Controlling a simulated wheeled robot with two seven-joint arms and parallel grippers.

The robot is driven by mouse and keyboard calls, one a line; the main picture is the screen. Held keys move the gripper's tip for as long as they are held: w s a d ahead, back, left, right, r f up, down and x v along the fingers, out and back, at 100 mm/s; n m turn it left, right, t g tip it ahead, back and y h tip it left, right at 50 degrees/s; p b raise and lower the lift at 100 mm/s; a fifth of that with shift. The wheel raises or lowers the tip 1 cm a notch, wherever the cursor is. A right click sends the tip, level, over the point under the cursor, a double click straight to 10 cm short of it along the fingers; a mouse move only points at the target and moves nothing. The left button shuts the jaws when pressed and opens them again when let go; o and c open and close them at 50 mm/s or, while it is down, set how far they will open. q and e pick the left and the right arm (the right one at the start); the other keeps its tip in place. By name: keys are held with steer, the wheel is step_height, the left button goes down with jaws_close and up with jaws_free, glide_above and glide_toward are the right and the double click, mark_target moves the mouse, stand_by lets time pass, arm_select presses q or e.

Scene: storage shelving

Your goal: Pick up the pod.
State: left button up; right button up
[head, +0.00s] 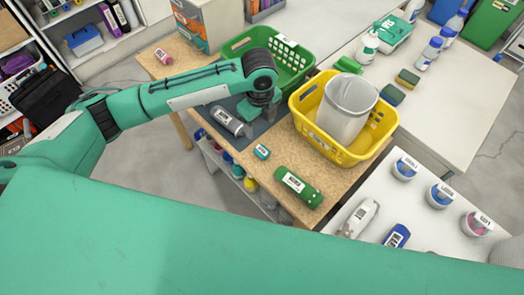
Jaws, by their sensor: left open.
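No thing is clearly marked as the pod, and I cannot tell which one it is. A grey labelled cylinder (227,121) lies on a dark mat (259,128) on the wooden table. A small red labelled item (164,56) lies at the far left. My left gripper (254,112) points down over the mat, just right of the grey cylinder and apart from it. It is open; its fingertips are partly hidden. My right gripper is out of view.
A green basket (291,57) stands behind my left gripper. A yellow basket (335,145) holding a grey-white bin (347,105) stands to its right. Labelled tubs (440,195) stand on a white surface at right. Bare wood lies between the small item and the yellow basket.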

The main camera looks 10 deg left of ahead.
arm_select(q)
step_height(320, 180, down, 8)
steer(key=shift+r+p, duration=0.1)
steer(key=shift+p, duration=0.55)
steer(key=f, duration=0.1)
steer(key=f+p, duration=0.1)
steer(key=f, duration=0.1)
steer(key=f+p, duration=0.1)
steer(key=shift+s+d+f, duration=0.15)
steer(key=shift+d+f, duration=0.15)
steer(key=shift+f, duration=0.45)
steer(key=c, duration=1)
steer(key=shift+c, duration=0.2)
